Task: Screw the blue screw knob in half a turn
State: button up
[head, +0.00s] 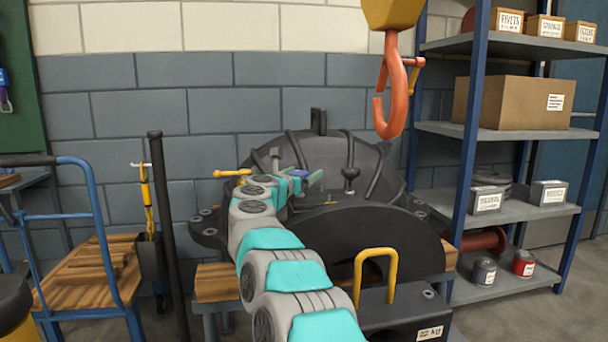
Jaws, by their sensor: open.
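The dark split casing (392,225) stands on a wooden-topped bench, its round upper half behind my arm. My gripper (306,178) is at the casing's front face, left of its middle, at the end of my teal and grey arm. It is open, but its fingers are small and partly hidden by my wrist. A small blue patch (300,172) shows at the gripper and may be the blue screw knob. I cannot tell whether the fingers touch it or surround it.
An orange crane hook (391,90) hangs above the casing's right side. A yellow handle (375,262) rises in front, right of my arm. Shelves (515,130) stand at the right and a blue-framed trolley (90,262) at the left.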

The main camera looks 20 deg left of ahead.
jog(key=shift+s+a+r+b, duration=0.15)
jog(key=shift+s+b, duration=0.25)
jog(key=shift+s, duration=0.75)
jog(key=shift+s+a+f+b, duration=0.1)
jog(key=shift+s+a+b, duration=0.2)
jog(key=shift+s, duration=0.9)
jog(key=shift+s+a+r+b, duration=0.1)
jog(key=shift+s+b, duration=0.35)
jog(key=shift+s, duration=0.7)
